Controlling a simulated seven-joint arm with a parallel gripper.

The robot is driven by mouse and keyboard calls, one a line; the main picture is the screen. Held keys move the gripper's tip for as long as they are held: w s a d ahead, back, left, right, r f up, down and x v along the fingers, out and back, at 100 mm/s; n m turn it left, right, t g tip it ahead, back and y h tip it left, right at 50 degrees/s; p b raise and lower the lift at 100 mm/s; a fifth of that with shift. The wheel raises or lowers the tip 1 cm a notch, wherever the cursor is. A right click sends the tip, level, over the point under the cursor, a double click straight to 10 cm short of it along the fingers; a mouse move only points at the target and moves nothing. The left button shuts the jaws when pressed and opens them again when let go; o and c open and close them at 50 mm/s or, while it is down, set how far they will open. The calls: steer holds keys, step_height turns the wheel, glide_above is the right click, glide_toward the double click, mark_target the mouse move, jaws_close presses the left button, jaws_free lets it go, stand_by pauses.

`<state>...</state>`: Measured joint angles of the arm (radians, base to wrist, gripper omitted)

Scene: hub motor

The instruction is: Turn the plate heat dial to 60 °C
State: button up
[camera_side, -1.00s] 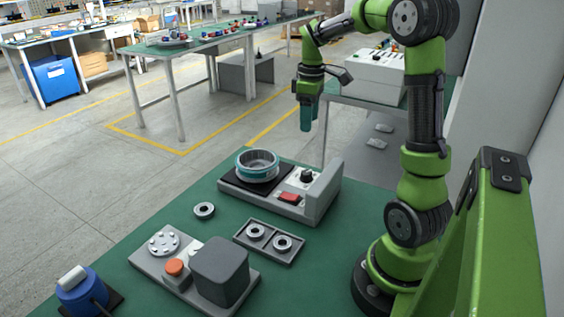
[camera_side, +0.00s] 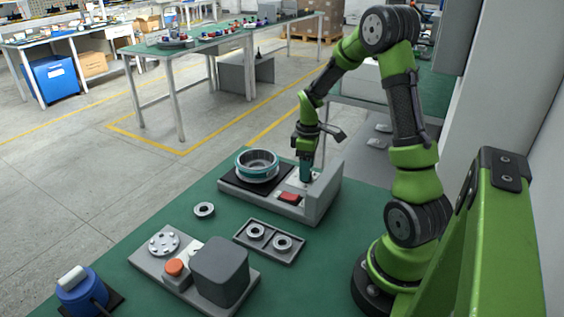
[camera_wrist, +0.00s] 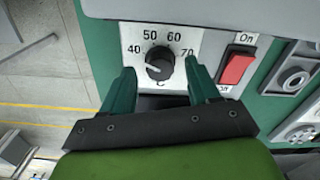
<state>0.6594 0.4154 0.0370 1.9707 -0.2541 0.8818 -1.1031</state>
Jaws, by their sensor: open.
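The plate heat dial (camera_wrist: 159,65) is a black round knob on a white scale marked 40, 50, 60 and 70 in the wrist view. I cannot clearly tell where its pointer stands. My gripper (camera_wrist: 159,72) is open, with one green fingertip to each side of the dial and a gap visible at both sides. In the side view my gripper (camera_side: 306,178) is down at the hot plate unit (camera_side: 318,202) and hides the dial. A teal-banded metal ring (camera_side: 257,166) sits on the unit's black plate (camera_side: 232,180).
A red rocker switch (camera_wrist: 236,68) sits right of the dial; it also shows in the side view (camera_side: 289,197). The unit's raised grey block (camera_side: 325,190) stands close to my gripper. A tray with two rings (camera_side: 270,241) and a loose ring (camera_side: 204,209) lie nearby.

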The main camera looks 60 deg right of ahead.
steer(key=shift+f, duration=0.75)
steer(key=c, duration=1)
steer(key=shift+c, duration=0.2)
